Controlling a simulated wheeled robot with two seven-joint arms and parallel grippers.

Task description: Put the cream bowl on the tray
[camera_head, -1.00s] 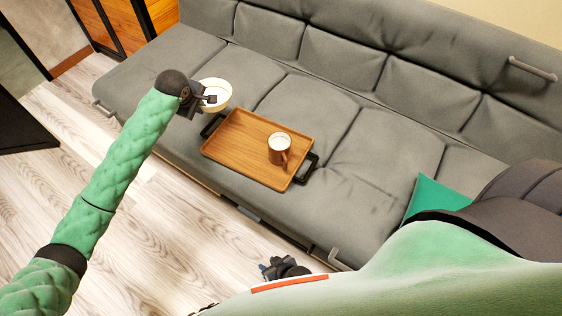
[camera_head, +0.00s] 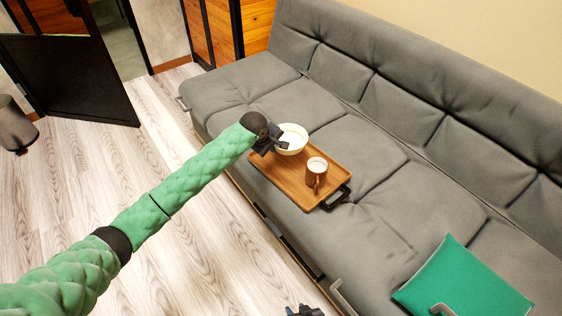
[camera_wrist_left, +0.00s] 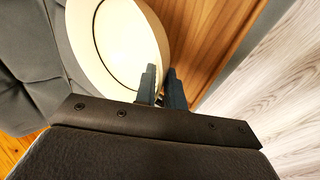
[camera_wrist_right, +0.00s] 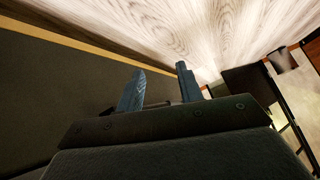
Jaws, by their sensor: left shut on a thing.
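The cream bowl (camera_head: 293,136) is at the far left end of the wooden tray (camera_head: 289,184), overlapping it in the head view. I cannot tell whether it touches the tray or hangs just above. My left gripper (camera_head: 276,144) is shut on the bowl's near rim. In the left wrist view the fingers (camera_wrist_left: 160,88) close at the rim of the bowl (camera_wrist_left: 115,40), with the wooden tray (camera_wrist_left: 205,35) beside and behind it. My right gripper (camera_head: 305,312) is at the bottom edge of the head view; its fingers (camera_wrist_right: 160,88) are apart and empty.
A brown mug (camera_head: 316,175) with pale contents stands on the tray, close to the bowl. The tray has a black handle (camera_head: 336,197) at its near end and lies on the grey sofa (camera_head: 395,205). A green cushion (camera_head: 462,285) is at lower right. The seat around the tray is clear.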

